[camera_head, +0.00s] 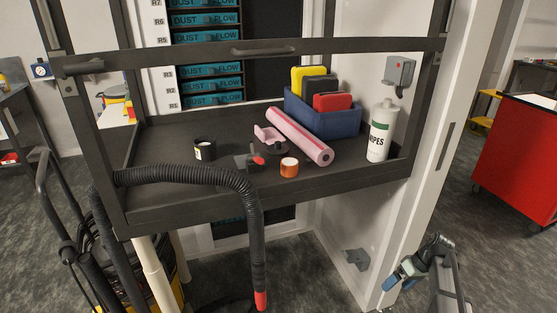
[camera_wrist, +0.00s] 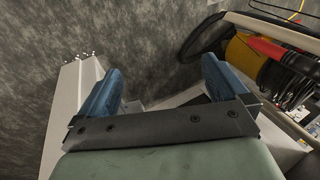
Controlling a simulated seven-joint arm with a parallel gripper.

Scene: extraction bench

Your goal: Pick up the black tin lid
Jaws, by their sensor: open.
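A small black tin (camera_head: 204,152) with a pale label stands on the left part of the dark bench tray in the head view. Its top looks dark; I cannot tell whether a separate lid sits on it. A flat dark round piece (camera_head: 264,142) lies near the pink holder, partly hidden; I cannot tell whether it is the black tin lid. My gripper (camera_head: 397,284) is low at the right, outside and below the tray, far from the tin. In the wrist view my gripper (camera_wrist: 160,82) has its blue fingers wide apart with nothing between them.
The tray's raised rim (camera_head: 270,193) and a frame bar (camera_head: 262,50) bound the bench. A black hose (camera_head: 200,175) crosses the front left.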

